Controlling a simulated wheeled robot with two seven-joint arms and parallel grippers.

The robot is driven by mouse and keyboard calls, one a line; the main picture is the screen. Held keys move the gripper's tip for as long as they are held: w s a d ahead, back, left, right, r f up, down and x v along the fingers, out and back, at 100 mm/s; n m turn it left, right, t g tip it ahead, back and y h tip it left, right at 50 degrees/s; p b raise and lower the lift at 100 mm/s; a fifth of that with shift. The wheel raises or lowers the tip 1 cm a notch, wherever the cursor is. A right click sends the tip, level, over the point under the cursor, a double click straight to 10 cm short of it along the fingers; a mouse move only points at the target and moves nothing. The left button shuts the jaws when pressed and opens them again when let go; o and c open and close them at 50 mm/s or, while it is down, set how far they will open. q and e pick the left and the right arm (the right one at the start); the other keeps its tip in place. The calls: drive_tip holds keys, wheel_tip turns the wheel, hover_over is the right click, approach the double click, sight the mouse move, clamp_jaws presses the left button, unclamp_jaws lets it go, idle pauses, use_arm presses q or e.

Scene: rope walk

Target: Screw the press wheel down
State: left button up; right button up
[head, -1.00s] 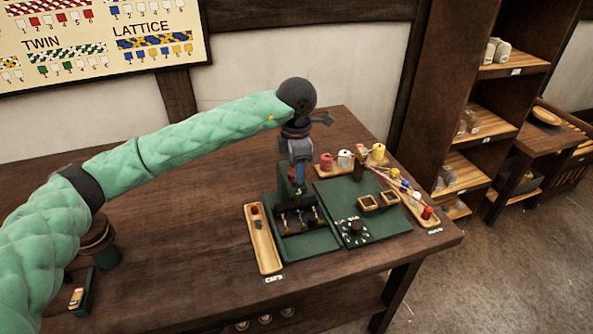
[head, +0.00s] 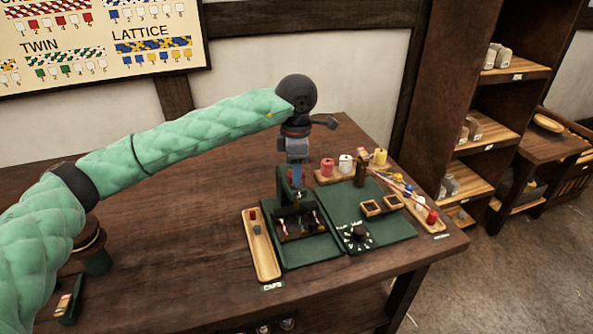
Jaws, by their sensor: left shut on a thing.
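The small dark green press (head: 300,222) stands on a green base plate on the table. My left gripper (head: 297,184) comes down over the top of the press, pointing downward. It is shut on the press wheel, which is mostly hidden behind the fingers and wrist. Some small pale pieces show low in the press, too small to make out. My right gripper is out of view.
Spools (head: 345,163) stand behind.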

use_arm(q)
drive_tip(key=o, duration=1)
drive_tip(key=shift+r, duration=0.55)
wheel_tip(320, 180, up, 4)
drive_tip(key=shift+f+b, duration=0.1)
drive_tip(key=shift+b, duration=0.55)
drive_tip(key=shift+r, duration=1.4)
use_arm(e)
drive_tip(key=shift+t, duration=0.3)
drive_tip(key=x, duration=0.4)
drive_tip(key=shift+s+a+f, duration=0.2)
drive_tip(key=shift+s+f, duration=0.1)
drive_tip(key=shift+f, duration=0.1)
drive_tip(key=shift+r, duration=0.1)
